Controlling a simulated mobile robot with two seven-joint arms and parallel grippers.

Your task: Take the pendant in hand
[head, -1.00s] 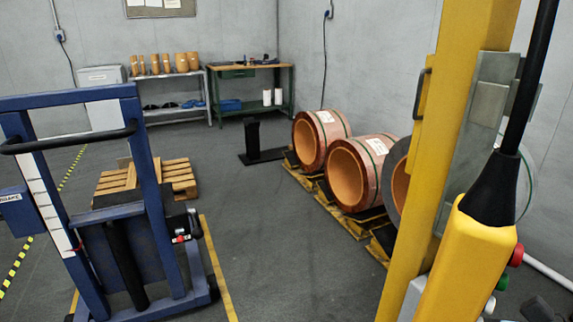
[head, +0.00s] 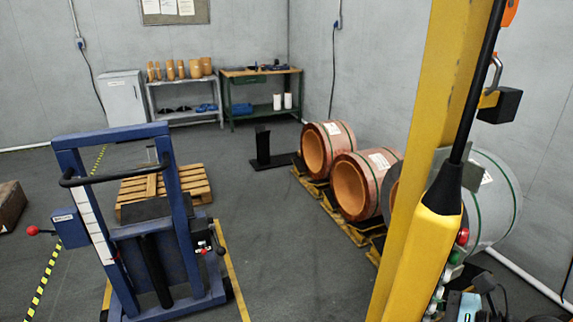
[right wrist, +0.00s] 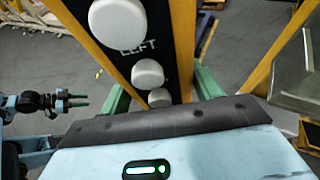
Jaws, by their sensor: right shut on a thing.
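The pendant is a yellow control box (head: 425,245) with a black boot and cable at its top, hanging at the right of the head view beside a yellow post. In the right wrist view its dark face (right wrist: 152,40) shows white buttons and the word LEFT. My right gripper (right wrist: 162,93) has its green fingers on both sides of the pendant and is shut on it. The finger contact is partly hidden by the palm. My left gripper (right wrist: 75,101) shows small at the left of the right wrist view, away from the pendant; its opening is unclear.
A blue lift frame (head: 160,225) stands at the left, near a wooden pallet (head: 190,180). Copper coils (head: 350,190) lie on yellow pallets behind the yellow post (head: 415,120). A black block (head: 498,106) hangs on a hook at the right. The middle floor is open.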

